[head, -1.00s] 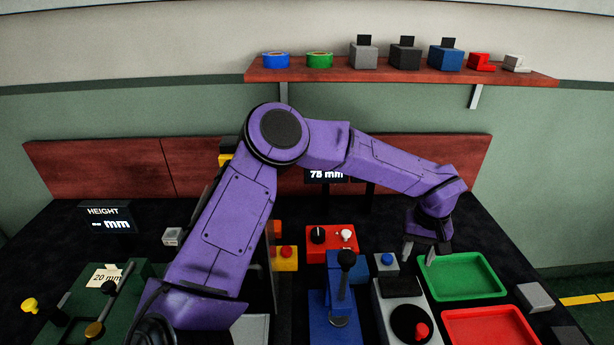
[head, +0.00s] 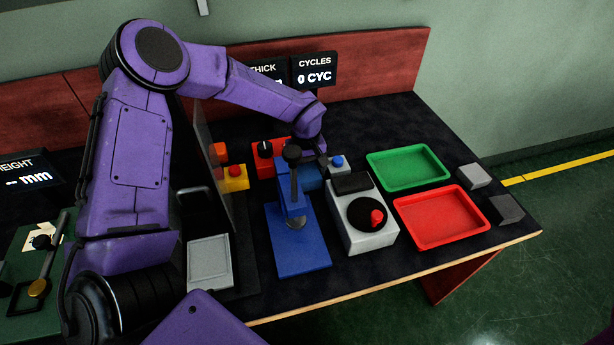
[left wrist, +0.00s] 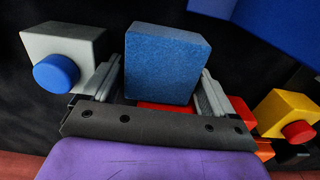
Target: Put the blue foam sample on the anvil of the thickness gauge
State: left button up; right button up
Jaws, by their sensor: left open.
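The blue foam sample (head: 309,178) is a block behind the blue thickness gauge (head: 302,255), partly hidden by the gauge's column in the head view. The gauge has a black knob on top and a round grey anvil (head: 297,222) low at its front; nothing is seen on the anvil. My left gripper (head: 322,163) is at the foam, mostly hidden by its own wrist. In the left wrist view the foam (left wrist: 166,62) stands between the two open fingers (left wrist: 160,88), with a narrow gap at each side. My right gripper is out of view.
Right of the foam is a light box with a blue button (head: 337,162). A grey machine with a red knob (head: 362,235), a green tray (head: 408,183) and a red tray (head: 455,238) lie farther right. A red box (head: 266,170) and a yellow button box (head: 235,184) stand left.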

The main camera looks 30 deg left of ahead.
pick_arm(q)
jog(key=c, duration=0.8)
jog(key=shift+r, duration=0.15)
